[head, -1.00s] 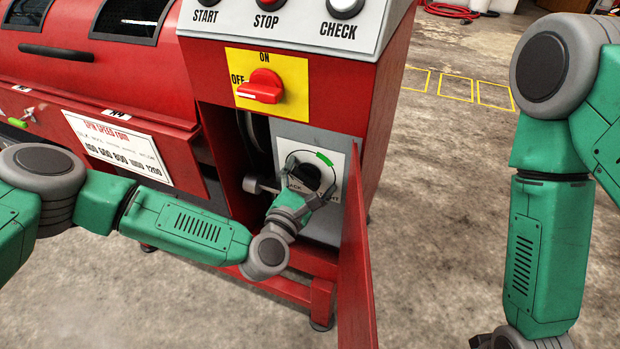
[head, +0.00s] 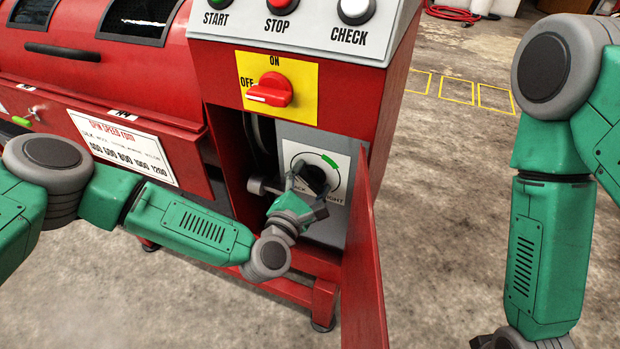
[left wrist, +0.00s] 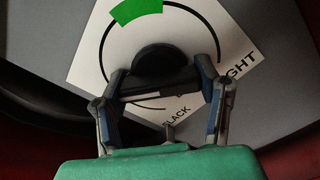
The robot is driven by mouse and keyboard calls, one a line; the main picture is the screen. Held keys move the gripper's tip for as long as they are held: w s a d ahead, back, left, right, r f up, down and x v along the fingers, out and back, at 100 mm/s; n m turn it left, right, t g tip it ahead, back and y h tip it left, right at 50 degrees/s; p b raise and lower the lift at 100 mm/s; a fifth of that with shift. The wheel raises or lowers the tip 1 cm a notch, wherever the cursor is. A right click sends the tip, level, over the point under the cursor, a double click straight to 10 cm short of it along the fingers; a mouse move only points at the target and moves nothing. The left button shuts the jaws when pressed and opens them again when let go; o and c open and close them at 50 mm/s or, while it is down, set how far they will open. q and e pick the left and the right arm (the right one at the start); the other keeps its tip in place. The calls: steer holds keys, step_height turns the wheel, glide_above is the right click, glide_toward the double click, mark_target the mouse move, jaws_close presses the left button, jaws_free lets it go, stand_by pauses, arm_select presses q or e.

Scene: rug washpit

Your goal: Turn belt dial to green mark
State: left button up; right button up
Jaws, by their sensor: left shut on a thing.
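The belt dial (head: 316,176) is a round black knob on a white plate (head: 337,198) inside the open compartment of the red machine. It also shows in the left wrist view (left wrist: 158,62). A green mark (head: 330,162) lies on the black arc printed around the knob, at its upper right; in the left wrist view the green mark (left wrist: 136,11) is at the top. My left gripper (head: 309,189) is shut on the knob, one finger at each side. Its fingers partly hide the knob and the printed words SLACK and TIGHT. I cannot tell where the knob points.
A red door (head: 363,265) stands open just right of the compartment. Above is a red ON/OFF switch (head: 268,92) on a yellow plate, with START, STOP and CHECK buttons over it. Open floor lies to the right.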

arm_select(q)
steer(key=m, duration=0.2)
steer(key=m+p, duration=0.1)
steer(key=m, duration=0.1)
steer(key=shift+w+d+r+m, duration=0.1)
steer(key=shift+d+r+m, duration=0.1)
steer(key=shift+r+m, duration=0.15)
steer(key=m+p, duration=0.2)
steer(key=m, duration=0.2)
steer(key=shift+d+f+m, duration=0.1)
steer(key=shift+m, duration=0.15)
steer(key=m+p, duration=0.1)
steer(key=m, duration=0.3)
steer(key=shift+f, duration=0.1)
steer(key=shift+s+f+m+p, duration=0.1)
steer(key=shift+m+p, duration=0.25)
steer(key=shift+m, duration=0.45)
steer(key=shift+s+f+m+p, duration=0.1)
steer(key=shift+m+p, duration=0.2)
steer(key=shift+m, duration=0.5)
steer(key=shift+s+f+m, duration=0.1)
steer(key=shift+f+m, duration=0.05)
steer(key=shift+m, duration=0.15)
steer(key=o, duration=1.2)
steer(key=shift+c, duration=0.2)
steer(key=shift+w, duration=0.2)
